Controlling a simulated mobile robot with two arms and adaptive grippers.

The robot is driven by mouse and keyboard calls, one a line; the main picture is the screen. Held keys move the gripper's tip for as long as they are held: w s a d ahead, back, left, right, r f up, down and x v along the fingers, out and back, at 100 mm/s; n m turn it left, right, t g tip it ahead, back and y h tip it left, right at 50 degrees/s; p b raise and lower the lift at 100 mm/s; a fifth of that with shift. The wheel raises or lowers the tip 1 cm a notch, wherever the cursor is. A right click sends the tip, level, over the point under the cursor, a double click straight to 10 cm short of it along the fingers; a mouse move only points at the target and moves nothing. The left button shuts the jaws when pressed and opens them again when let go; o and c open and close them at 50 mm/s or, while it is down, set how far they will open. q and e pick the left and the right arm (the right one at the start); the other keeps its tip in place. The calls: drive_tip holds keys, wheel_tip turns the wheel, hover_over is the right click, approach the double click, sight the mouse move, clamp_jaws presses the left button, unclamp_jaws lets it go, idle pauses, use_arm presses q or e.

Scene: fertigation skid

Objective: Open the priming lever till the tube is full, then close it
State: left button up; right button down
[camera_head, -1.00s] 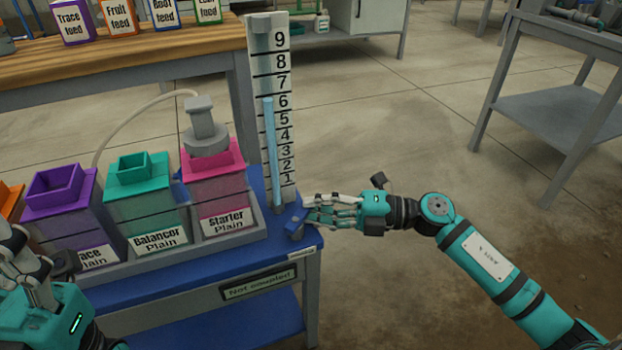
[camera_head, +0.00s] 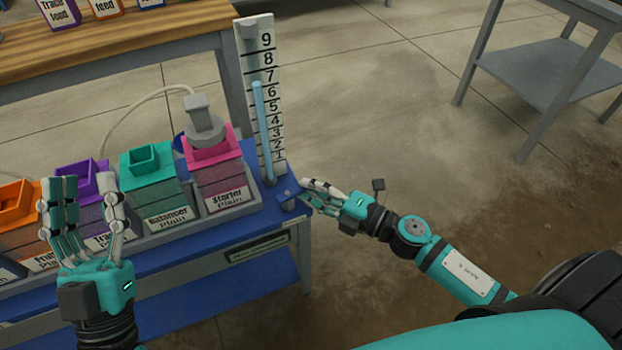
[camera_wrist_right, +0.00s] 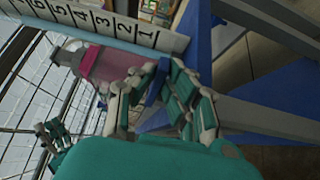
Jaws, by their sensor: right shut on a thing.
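The clear tube (camera_head: 263,130) stands upright at the table's right end against a white scale (camera_head: 267,60) numbered up to 9. Light blue liquid in it tops out between 6 and 7. The blue priming lever (camera_head: 287,199) is at the tube's foot, partly hidden by my right gripper (camera_head: 308,193), whose fingers are shut on it. In the right wrist view a blue piece of the lever (camera_wrist_right: 157,84) shows between the fingers. My left gripper (camera_head: 88,205) is open and empty, fingers up, in front of the purple container.
Purple (camera_head: 85,178) and orange (camera_head: 17,200) containers follow leftward.

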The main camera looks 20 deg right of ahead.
use_arm(q)
drive_tip(key=w+f+g+y+p, duration=0.2)
drive_tip(key=w+f+g, duration=0.2)
drive_tip(key=f, duration=0.5)
drive_tip(key=shift+w+g, duration=0.25)
drive_tip(key=shift+g, duration=0.95)
use_arm(e)
drive_tip(key=shift+s+a+m+t+h, duration=0.1)
drive_tip(key=shift+s+m+t+h, duration=0.15)
drive_tip(key=shift+m+t+h, duration=0.4)
drive_tip(key=shift+s+m+t+h, duration=0.25)
drive_tip(key=shift+m+h, duration=0.2)
drive_tip(key=shift+h, duration=0.4)
use_arm(q)
drive_tip(key=shift+a, duration=0.1)
use_arm(e)
drive_tip(key=c, duration=1.7)
unclamp_jaws()
drive_tip(key=shift+o, duration=0.2)
drive_tip(key=v, duration=1.2)
drive_tip(key=shift+w, duration=0.1)
